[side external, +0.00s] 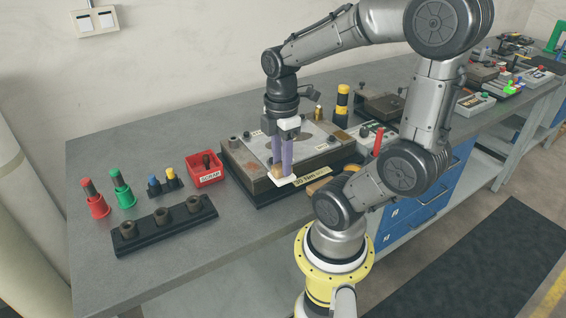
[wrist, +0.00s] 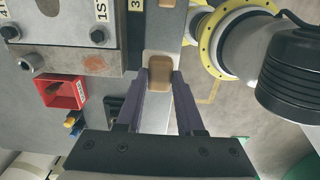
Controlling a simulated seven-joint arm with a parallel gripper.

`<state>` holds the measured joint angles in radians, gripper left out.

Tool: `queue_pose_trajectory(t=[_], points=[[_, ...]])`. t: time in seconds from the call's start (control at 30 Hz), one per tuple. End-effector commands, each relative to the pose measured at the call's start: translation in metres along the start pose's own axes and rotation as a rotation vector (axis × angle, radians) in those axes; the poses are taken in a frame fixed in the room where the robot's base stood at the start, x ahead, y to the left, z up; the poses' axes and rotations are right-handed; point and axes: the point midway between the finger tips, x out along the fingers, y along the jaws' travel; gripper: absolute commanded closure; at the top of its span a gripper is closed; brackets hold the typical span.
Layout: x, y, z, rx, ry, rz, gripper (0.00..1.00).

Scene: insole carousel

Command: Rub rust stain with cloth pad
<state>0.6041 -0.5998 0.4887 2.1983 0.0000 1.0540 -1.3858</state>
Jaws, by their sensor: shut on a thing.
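My gripper (side external: 281,169) points down at the front edge of the metal fixture block (side external: 240,174). Its purple fingers (wrist: 160,77) are shut on the tan grip of the cloth pad (wrist: 159,67). White cloth shows under the grip, and the pad also shows in the side view (side external: 285,181). The rust stain (wrist: 97,63) is an orange-brown patch on the grey plate in the wrist view. The pad is to the right of the stain there, apart from it. In the side view I cannot make out the stain.
A red bin (side external: 205,171), a black rack with several sockets (side external: 165,225), and red (side external: 95,202) and green (side external: 121,190) handled tools stand left of the block. A yellow-black post (side external: 341,104) is behind.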

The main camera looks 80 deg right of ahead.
Motion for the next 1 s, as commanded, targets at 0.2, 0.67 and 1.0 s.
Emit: queue_pose_trajectory(t=[0.2, 0.67, 1.0], points=[[-0.034, 0.049, -0.011, 0.002, 0.003, 0.016, 1.00], [-0.037, 0.084, -0.020, -0.005, 0.000, -0.001, 1.00], [-0.008, 0.083, -0.020, -0.005, -0.001, -0.003, 1.00]])
